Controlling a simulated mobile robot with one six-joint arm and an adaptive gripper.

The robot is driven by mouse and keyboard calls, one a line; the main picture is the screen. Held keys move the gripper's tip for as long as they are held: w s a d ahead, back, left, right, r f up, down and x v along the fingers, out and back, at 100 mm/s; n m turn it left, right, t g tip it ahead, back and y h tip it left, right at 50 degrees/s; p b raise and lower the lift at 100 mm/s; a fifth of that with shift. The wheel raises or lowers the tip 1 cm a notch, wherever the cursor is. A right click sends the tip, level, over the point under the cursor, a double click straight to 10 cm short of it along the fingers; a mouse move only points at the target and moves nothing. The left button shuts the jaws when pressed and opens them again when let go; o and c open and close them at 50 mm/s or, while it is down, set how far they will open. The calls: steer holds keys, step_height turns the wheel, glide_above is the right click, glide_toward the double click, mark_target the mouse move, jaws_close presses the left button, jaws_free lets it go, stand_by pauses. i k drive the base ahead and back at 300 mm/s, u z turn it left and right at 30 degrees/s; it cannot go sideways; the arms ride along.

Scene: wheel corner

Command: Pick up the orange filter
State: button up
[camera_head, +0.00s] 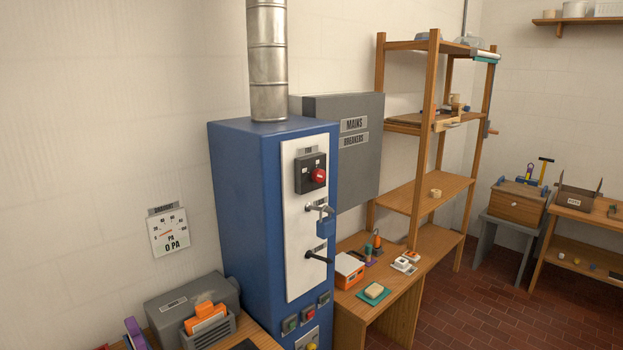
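An orange slab-shaped piece (206,322), which looks like the orange filter, stands tilted in a grey slotted holder (222,332) at the lower left. Its lower part is hidden by the holder's front wall. A grey rounded housing (180,302) sits right behind it. My gripper is not in view.
A tall blue cabinet (235,210) with a padlock (325,228) and levers stands just right of the holder. A purple object (134,332) lies at the lower left. A wooden bench (345,298) with an orange-and-white box (348,268) is farther right. The brick floor (465,310) is clear.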

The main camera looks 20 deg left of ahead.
mark_target(208, 314)
steer(key=z, duration=0.95)
steer(key=k, duration=0.1)
steer(key=u, duration=2.65)
steer(key=i, duration=0.55)
steer(key=u, duration=0.15)
